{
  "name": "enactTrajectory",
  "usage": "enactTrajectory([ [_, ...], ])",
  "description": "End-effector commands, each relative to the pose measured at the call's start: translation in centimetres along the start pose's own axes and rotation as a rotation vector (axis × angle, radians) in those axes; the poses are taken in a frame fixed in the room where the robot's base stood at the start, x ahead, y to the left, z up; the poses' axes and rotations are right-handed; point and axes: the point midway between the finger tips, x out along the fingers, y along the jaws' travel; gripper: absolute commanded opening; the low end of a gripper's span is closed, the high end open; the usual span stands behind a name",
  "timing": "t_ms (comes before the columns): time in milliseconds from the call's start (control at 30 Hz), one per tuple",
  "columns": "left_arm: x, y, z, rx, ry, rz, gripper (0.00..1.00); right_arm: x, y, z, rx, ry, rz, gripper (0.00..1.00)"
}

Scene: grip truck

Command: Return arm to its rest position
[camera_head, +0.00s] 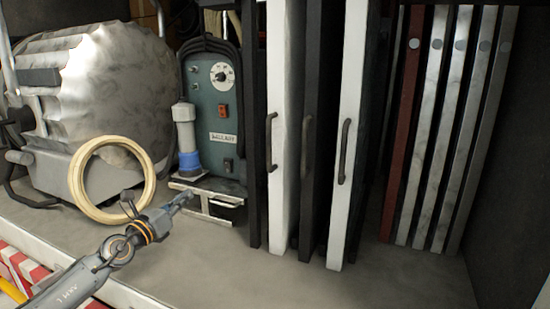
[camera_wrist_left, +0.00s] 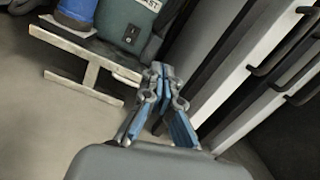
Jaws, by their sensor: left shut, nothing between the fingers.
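My left arm (camera_head: 100,270) reaches in from the lower left over the grey floor of the truck. My left gripper (camera_head: 185,198) is at its end, close to the white support bar (camera_head: 212,212) below the green machine (camera_head: 215,110). In the left wrist view the gripper (camera_wrist_left: 162,70) has its fingertips together, with nothing seen between them. The support bar (camera_wrist_left: 92,75) lies left of the fingers there. I cannot tell whether the fingertips touch it. My right gripper is not in view.
A beige ring (camera_head: 83,195) stands behind my arm, against a large silver machine (camera_head: 100,85). A blue and white cylinder (camera_head: 187,140) stands on the support. Upright panels with black handles (camera_head: 344,150) and several slats (camera_head: 440,130) fill the right. Floor (camera_head: 340,285) in front is clear.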

Motion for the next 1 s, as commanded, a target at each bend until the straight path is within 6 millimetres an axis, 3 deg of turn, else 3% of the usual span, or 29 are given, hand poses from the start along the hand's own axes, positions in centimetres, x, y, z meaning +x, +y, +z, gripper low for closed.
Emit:
enactTrajectory([
  [267, -1.8, -4.3, -3.4, -0.397, -0.129, 0.012, 0.0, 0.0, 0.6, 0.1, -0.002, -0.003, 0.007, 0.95],
  [467, -5.9, -5.9, -7.5, -0.881, -0.253, 0.132, 0.0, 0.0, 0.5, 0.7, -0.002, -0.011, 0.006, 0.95],
  [567, -10.2, -5.6, -11.4, -1.223, -0.33, 0.29, 0.0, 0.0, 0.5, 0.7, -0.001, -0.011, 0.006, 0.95],
  [700, -18.0, -5.2, -18.2, -1.668, -0.425, 0.608, 0.0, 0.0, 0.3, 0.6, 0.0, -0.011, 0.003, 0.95],
  [833, -25.9, -6.3, -23.9, -1.966, -0.488, 0.932, 0.0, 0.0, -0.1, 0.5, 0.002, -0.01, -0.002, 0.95],
  [1000, -33.8, -9.1, -28.3, -2.177, -0.534, 1.27, 0.0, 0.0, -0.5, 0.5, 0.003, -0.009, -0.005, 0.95],
])
